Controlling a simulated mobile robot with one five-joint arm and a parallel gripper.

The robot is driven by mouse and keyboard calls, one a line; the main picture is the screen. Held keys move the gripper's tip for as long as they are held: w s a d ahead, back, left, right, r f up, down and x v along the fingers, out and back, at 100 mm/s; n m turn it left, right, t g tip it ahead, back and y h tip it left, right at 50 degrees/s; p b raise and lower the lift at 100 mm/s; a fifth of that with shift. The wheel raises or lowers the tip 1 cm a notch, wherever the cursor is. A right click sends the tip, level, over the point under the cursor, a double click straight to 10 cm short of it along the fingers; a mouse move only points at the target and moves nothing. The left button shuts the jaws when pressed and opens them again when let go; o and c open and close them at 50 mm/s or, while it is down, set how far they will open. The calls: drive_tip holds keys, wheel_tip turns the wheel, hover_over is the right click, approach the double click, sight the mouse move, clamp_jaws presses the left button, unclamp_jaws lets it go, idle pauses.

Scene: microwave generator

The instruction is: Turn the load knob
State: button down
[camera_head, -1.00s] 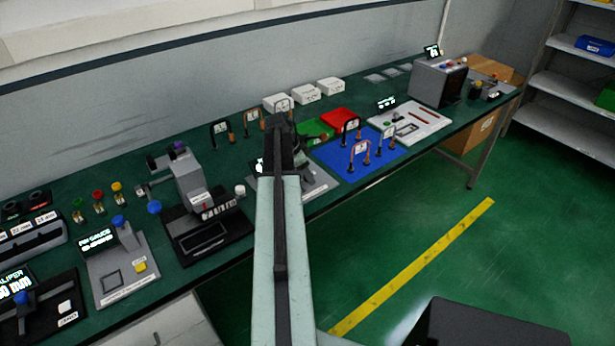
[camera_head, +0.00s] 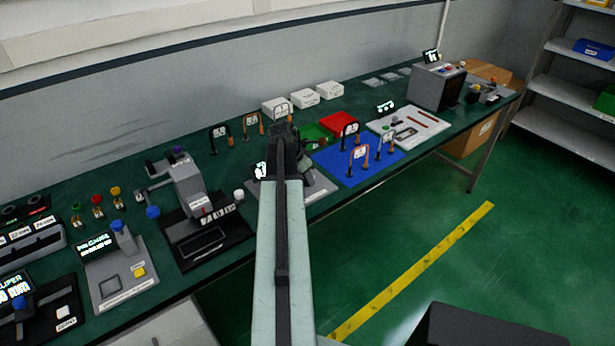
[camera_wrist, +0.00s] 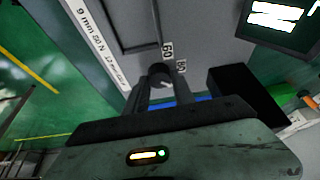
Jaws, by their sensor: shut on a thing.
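The load knob (camera_wrist: 160,72) is a small dark round knob with a pale mark on the grey face of an instrument. It shows at the centre of the wrist view, with printed numbers beside it. My gripper (camera_wrist: 161,84) is shut on the knob, one finger on each side. In the head view the grey instrument (camera_head: 318,190) stands on the green bench, partly behind my arm. My arm hides the knob and the fingertips there.
A lit display (camera_wrist: 283,18) is at the upper right of the wrist view. In the head view a grey and black device (camera_head: 205,225) stands left of my arm. A blue mat (camera_head: 338,172) with upright handled pieces lies to the right. Open floor lies in front of the bench.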

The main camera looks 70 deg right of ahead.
drive_tip(key=n, duration=0.1)
drive_tip(key=n+t, duration=0.1)
drive_tip(key=n, duration=0.2)
drive_tip(key=shift+s+a+f+n+t, duration=0.1)
drive_tip(key=shift+s+a+n+t, duration=0.15)
drive_tip(key=shift+a+n+t, duration=0.05)
drive_tip(key=n+t, duration=0.1)
drive_tip(key=n, duration=0.3)
drive_tip(key=shift+s+d+t, duration=0.1)
drive_tip(key=shift+s+t, duration=0.1)
drive_tip(key=shift+t, duration=0.2)
drive_tip(key=n, duration=0.2)
drive_tip(key=n+t, duration=0.1)
drive_tip(key=n, duration=0.2)
drive_tip(key=shift+s+d+t+y, duration=0.15)
drive_tip(key=shift+t+y, duration=0.15)
drive_tip(key=n+t+y, duration=0.1)
drive_tip(key=n, duration=0.4)
drive_tip(key=shift+s+d, duration=0.1)
drive_tip(key=shift+d, duration=0.05)
drive_tip(key=shift+n+y, duration=0.3)
drive_tip(key=c, duration=1.1)
unclamp_jaws()
drive_tip(key=shift+s, duration=0.1)
drive_tip(key=shift+o, duration=0.2)
